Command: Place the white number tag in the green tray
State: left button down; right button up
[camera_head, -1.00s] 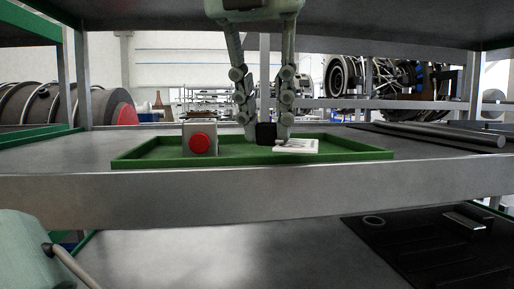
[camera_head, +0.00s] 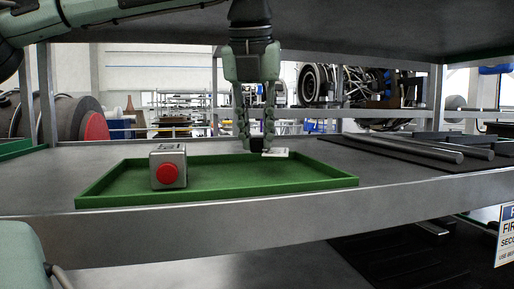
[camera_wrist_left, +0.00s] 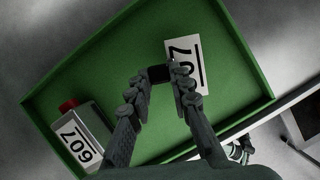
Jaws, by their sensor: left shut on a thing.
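The green tray (camera_head: 310,186) lies on the grey shelf and also shows in the wrist view (camera_wrist_left: 110,43). My left gripper (camera_head: 256,146) points down over the tray's back edge in the head view. In the wrist view its fingertips (camera_wrist_left: 161,74) are shut on a small black block that adjoins the white number tag (camera_wrist_left: 184,52). The tag, with black digits ending in 07, lies over the tray and is partly covered by the right finger. It also shows in the head view (camera_head: 275,153). Whether it touches the tray floor I cannot tell. My right gripper is not in view.
A grey box with a red button (camera_head: 168,168) stands in the tray's left part, with a number label on top (camera_wrist_left: 80,139). The tray's middle is free. Dark bars (camera_head: 430,147) lie on a mat to the right. An upper shelf (camera_head: 380,25) hangs above.

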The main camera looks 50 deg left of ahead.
aim_at(257, 144)
pick_arm(q)
jog(key=shift+s+d+x, duration=0.1)
jog(key=shift+s+x, duration=0.05)
jog(key=shift+x, duration=0.75)
jog(key=shift+s+d+x, duration=0.1)
jog(key=shift+s+x, duration=0.05)
jog(key=shift+x, duration=0.75)
jog(key=shift+f, duration=0.15)
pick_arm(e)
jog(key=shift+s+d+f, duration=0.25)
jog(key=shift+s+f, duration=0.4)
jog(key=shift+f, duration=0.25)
pick_arm(q)
jog(key=shift+f, duration=0.1)
jog(key=c, duration=1.4)
grip_release()
jog(key=shift+o, duration=0.2)
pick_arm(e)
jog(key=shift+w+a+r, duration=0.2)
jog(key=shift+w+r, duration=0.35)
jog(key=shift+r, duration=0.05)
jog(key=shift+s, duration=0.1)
